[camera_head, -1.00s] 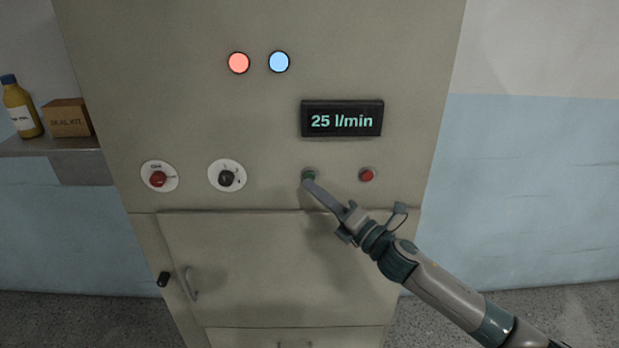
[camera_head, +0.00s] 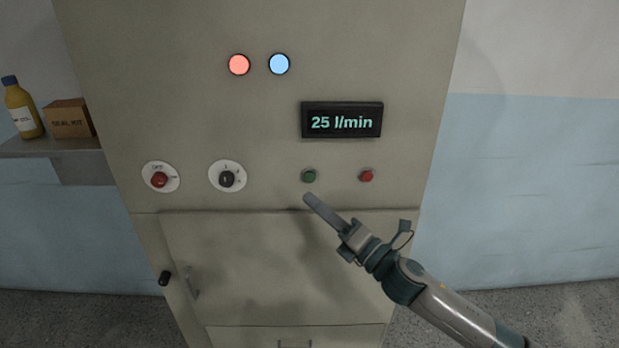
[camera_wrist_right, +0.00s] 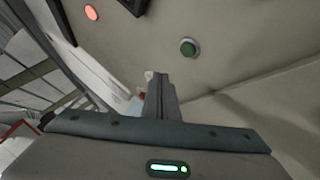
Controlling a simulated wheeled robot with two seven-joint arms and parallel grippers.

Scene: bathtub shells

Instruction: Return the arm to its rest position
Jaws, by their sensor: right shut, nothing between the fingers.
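My right gripper (camera_head: 312,202) is shut and empty. It is in front of the cabinet, a little below the green button (camera_head: 309,176) and apart from it in the head view. The right arm comes in from the lower right. In the right wrist view the closed fingers (camera_wrist_right: 160,90) point up at the panel, and the green button (camera_wrist_right: 188,47) is beyond them to the right. My left gripper is in neither view.
The grey cabinet (camera_head: 190,110) carries a red button (camera_head: 367,175), a red knob (camera_head: 159,180), a black selector (camera_head: 227,179), red and blue lamps, and a display (camera_head: 342,120) reading 25 l/min. A shelf (camera_head: 50,146) at left holds a bottle and a box. The right side is clear.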

